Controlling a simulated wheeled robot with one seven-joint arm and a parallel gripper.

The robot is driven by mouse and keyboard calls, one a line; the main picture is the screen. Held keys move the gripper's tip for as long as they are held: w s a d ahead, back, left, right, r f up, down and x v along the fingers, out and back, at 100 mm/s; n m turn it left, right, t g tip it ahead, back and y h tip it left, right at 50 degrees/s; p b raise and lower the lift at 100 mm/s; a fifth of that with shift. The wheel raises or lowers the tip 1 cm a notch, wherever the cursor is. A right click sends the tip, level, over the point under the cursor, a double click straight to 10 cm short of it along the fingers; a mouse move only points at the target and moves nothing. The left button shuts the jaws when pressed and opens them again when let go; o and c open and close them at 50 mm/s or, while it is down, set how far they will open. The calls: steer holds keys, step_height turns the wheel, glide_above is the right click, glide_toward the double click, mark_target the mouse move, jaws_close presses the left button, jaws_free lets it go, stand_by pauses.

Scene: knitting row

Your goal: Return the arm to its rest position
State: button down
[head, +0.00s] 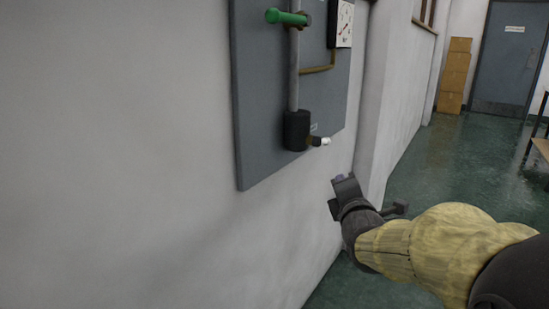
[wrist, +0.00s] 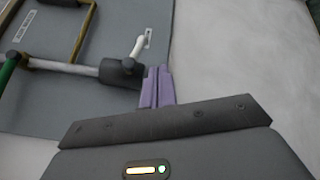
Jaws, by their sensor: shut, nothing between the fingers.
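My gripper (head: 340,190) is at the end of my arm, at the lower right of the head view. It is in free air, below and to the right of the grey wall panel (head: 262,120). In the wrist view my gripper's purple fingers (wrist: 156,86) are together with nothing between them. In that view they overlap the panel's right edge, beside a black cylinder; whether they touch anything there I cannot tell, but the head view shows a gap.
The panel carries a green handle (head: 287,17), a grey pipe (head: 294,70), a black cylinder (head: 296,130) with a white-tipped lever (head: 321,141), and a gauge (head: 344,22). Cardboard boxes (head: 455,75) and a door (head: 508,60) stand far back. Green floor (head: 450,160) is open to the right.

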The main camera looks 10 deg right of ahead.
steer(key=s+a+f+m+g+y+p, duration=0.1)
steer(key=s+a+f+m+g+p, duration=0.1)
steer(key=a+f+m+g, duration=0.25)
steer(key=s+a+f+m+g+y+p, duration=0.1)
steer(key=s+f+m+g+p, duration=0.15)
steer(key=f+m, duration=0.45)
steer(key=s+a+f+m+g+p, duration=0.1)
steer(key=s+a+f+m+g, duration=0.1)
steer(key=s+f+m+g, duration=0.35)
steer(key=s+a+f+m+g+p, duration=0.2)
steer(key=s+m+g, duration=0.1)
steer(key=s, duration=0.5)
steer(key=w+p+v, duration=0.2)
steer(key=p+v, duration=1)
steer(key=w+d+r+p+v, duration=0.1)
steer(key=w+p+v, duration=0.2)
steer(key=p+v, duration=0.9)
steer(key=w+d+r+p+v, duration=0.1)
steer(key=w+p+v, duration=0.2)
steer(key=p+v, duration=0.9)
steer(key=shift+s+d+r+m+y+p, duration=0.2)
steer(key=shift+d+m+y+p, duration=0.2)
steer(key=shift+p, duration=0.35)
steer(key=shift+f, duration=0.1)
steer(key=c, duration=2.2)
jaws_free()
